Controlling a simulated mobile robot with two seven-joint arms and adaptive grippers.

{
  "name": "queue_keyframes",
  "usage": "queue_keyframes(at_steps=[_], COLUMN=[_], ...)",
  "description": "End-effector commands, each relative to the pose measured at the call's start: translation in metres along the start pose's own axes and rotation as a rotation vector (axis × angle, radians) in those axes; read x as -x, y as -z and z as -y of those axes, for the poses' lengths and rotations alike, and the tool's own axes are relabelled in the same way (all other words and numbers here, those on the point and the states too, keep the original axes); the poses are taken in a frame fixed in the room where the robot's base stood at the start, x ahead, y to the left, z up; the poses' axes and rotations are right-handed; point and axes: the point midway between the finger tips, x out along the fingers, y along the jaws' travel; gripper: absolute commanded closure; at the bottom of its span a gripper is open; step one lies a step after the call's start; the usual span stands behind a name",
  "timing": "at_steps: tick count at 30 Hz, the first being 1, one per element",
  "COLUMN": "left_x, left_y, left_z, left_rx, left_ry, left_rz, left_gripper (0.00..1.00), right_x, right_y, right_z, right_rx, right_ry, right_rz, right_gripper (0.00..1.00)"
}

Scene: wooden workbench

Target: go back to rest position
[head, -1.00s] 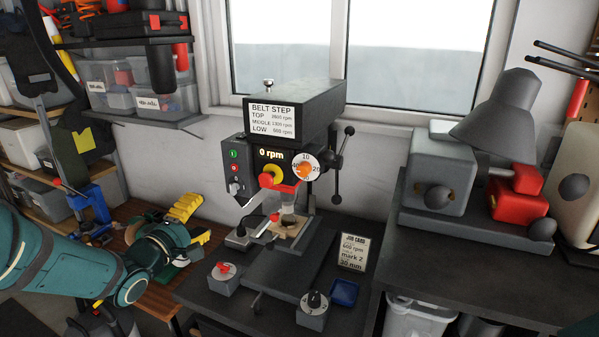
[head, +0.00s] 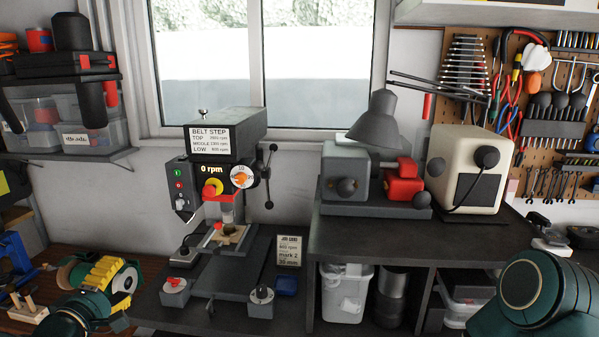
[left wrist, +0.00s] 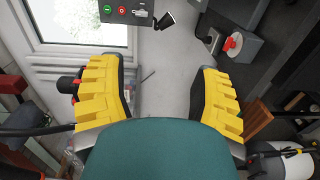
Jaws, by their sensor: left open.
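My left gripper (head: 104,272) is at the lower left of the head view, over the wooden bench (head: 60,262) and left of the drill press (head: 226,150). In the left wrist view its yellow-padded fingers (left wrist: 160,92) are wide apart with nothing between them. Part of my right arm shows at the lower right of the head view, but its gripper is out of view. The drill press display reads 0 rpm. A light workpiece (head: 231,236) sits under its chuck.
Two small control boxes (head: 175,292) (head: 261,302), a blue tray (head: 287,285) and a job card (head: 289,251) stand around the press base.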

Motion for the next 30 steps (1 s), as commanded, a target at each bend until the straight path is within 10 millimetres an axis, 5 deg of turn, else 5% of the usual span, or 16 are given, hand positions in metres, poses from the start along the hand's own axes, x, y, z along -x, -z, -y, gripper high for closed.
queue_keyframes(at_steps=[7,13,21,25,30], left_x=[-0.032,-0.031,0.028,0.064,0.092], left_y=[-0.057,-0.130,-0.239,-0.275,-0.296], left_z=[0.115,0.227,0.359,0.397,0.418], left_rx=[-0.172,-0.386,-0.687,-0.787,-0.852], left_ry=[0.244,0.499,0.776,0.842,0.870], left_rz=[0.068,0.249,0.676,0.877,1.025], left_gripper=[0.36,0.36,0.36,0.36,0.36], right_x=[-0.018,-0.033,-0.053,-0.059,-0.062], right_y=[-0.003,-0.007,-0.011,-0.013,-0.013], right_z=[-0.006,-0.012,-0.018,-0.021,-0.022], right_rx=[0.001,0.002,0.003,0.004,0.005], right_ry=[-0.002,-0.004,-0.006,-0.007,-0.008], right_rz=[0.002,0.008,0.013,0.015,0.016], right_gripper=[0.53,0.53,0.53,0.53,0.53])
